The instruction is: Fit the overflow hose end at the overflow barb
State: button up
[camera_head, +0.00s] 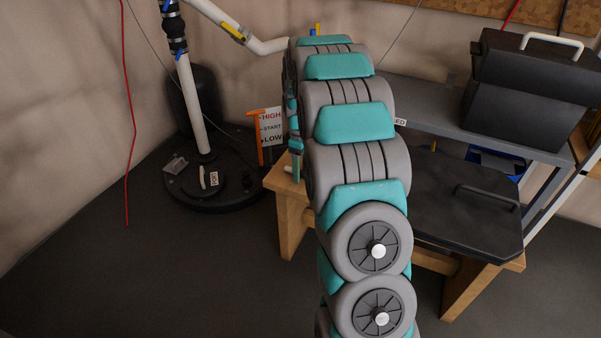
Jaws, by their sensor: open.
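My grey and teal arm runs up the middle of the head view and hides much of what is behind it. Slim teal parts of my wrist and gripper (296,165) show at the arm's left edge, beside the level sign; most of the gripper is hidden. I see nothing held in the visible part. I cannot pick out the overflow hose end or the overflow barb. A thin red line (127,120) hangs down the left wall, but I cannot tell if it is a hose.
A white pipe (190,100) rises from a round black floor cover (225,193). A HIGH/START/LOW sign (271,128) stands by a wooden bench (290,215). A black lidded box (525,95) sits on a grey shelf (440,115) at right. The left floor is clear.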

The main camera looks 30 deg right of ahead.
grip_shut()
dwell(0.5)
